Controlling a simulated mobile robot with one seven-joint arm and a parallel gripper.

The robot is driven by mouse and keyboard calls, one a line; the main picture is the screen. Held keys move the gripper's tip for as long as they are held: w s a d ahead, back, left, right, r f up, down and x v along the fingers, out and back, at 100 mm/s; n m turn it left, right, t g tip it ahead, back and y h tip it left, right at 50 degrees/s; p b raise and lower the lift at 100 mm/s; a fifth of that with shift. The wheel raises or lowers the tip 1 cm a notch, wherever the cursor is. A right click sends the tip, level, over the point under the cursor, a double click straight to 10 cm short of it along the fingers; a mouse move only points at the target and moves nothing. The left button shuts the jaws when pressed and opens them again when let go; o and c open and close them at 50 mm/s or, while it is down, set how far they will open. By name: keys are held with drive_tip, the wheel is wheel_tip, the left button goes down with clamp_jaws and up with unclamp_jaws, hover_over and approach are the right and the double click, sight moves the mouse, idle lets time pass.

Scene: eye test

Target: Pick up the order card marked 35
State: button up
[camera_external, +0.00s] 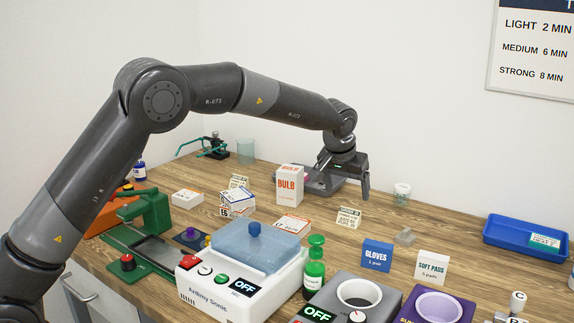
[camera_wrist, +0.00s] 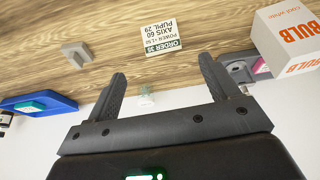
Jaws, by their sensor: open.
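A small white order card (camera_external: 348,217) with a dark green band stands on the wooden table, in front of and below my gripper (camera_external: 345,185). In the wrist view this card (camera_wrist: 164,37) appears upside down beyond the fingertips, between their lines and apart from them. Its order number looks like 39, but the last digit is not certain. A second, similar card (camera_external: 239,181) stands farther left, behind a white-and-blue box; its number is not readable. My gripper (camera_wrist: 162,72) is open, with nothing between its fingers.
A BULB box (camera_external: 289,185) stands left of my gripper. A grey block (camera_external: 405,237), gloves box (camera_external: 377,255) and soft pads box (camera_external: 432,267) are to the right. An ultrasonic cleaner (camera_external: 250,285) is in front.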

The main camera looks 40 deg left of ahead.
sight(349, 214)
drive_tip(key=x, duration=0.9)
drive_tip(key=shift+a+f, duration=0.1)
drive_tip(key=shift+f, duration=0.25)
drive_tip(key=shift+c, duration=0.2)
drive_tip(key=c, duration=1)
drive_tip(key=shift+r, duration=0.1)
